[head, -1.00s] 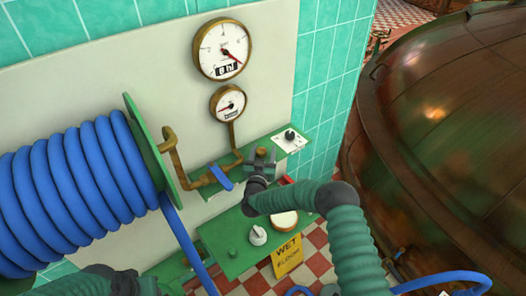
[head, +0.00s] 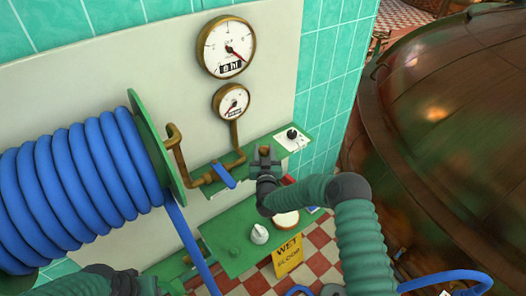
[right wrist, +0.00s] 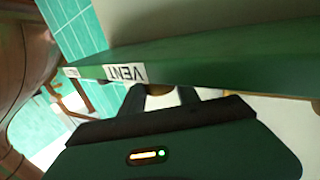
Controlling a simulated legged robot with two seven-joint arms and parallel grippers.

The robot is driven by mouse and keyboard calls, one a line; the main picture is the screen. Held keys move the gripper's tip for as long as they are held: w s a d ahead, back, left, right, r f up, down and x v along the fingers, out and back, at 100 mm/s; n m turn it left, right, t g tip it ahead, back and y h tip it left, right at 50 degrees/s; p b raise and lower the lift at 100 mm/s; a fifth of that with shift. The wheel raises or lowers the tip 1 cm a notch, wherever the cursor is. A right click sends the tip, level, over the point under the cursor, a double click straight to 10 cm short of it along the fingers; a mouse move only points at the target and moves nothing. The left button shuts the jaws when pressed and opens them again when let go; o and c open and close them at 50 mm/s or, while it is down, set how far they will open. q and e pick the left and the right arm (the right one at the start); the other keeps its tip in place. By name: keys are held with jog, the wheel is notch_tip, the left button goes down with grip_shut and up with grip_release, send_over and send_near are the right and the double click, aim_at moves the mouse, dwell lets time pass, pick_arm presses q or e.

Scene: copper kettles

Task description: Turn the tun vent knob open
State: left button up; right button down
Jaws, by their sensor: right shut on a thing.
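The vent knob shows only as a small brown bit (right wrist: 160,87) in the right wrist view, between my fingers and just beyond the green shelf edge. An upside-down white VENT label (right wrist: 125,73) is on that edge beside it. My right gripper (head: 265,155) is at the green wall shelf, below the small gauge. Its two dark fingers also show in the right wrist view (right wrist: 164,96), shut on the knob. How far the knob is turned cannot be told. My left gripper is out of view.
A blue lever (head: 222,174) on a brass pipe sits just left of my right gripper. A blue hose reel (head: 80,185) fills the left. A lower green panel (head: 235,245) carries a white knob (head: 259,233). A large copper vessel (head: 450,130) stands right.

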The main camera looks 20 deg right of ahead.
jog(key=n+y+b, duration=0.2)
jog(key=y+b, duration=0.1)
jog(key=y, duration=0.1)
jog(key=n+y+b, duration=0.2)
jog(key=n+y, duration=0.1)
jog(key=y, duration=0.1)
jog(key=shift+w+d+f+n+b, duration=0.1)
jog(key=shift+n+b, duration=0.2)
jog(key=shift+b, duration=0.1)
jog(key=n+g+y+b, duration=0.1)
jog(key=n+y+b, duration=0.1)
jog(key=y, duration=0.2)
jog(key=shift+r+n+g+y+b, duration=0.2)
jog(key=shift+n+g+y+b, duration=0.25)
jog(key=shift+n+g+y, duration=0.6)
jog(key=shift+a+y, duration=0.2)
jog(key=shift+y, duration=0.25)
jog(key=c, duration=1.2)
grip_release()
jog(key=shift+o, duration=1.4)
jog(key=shift+a, duration=0.1)
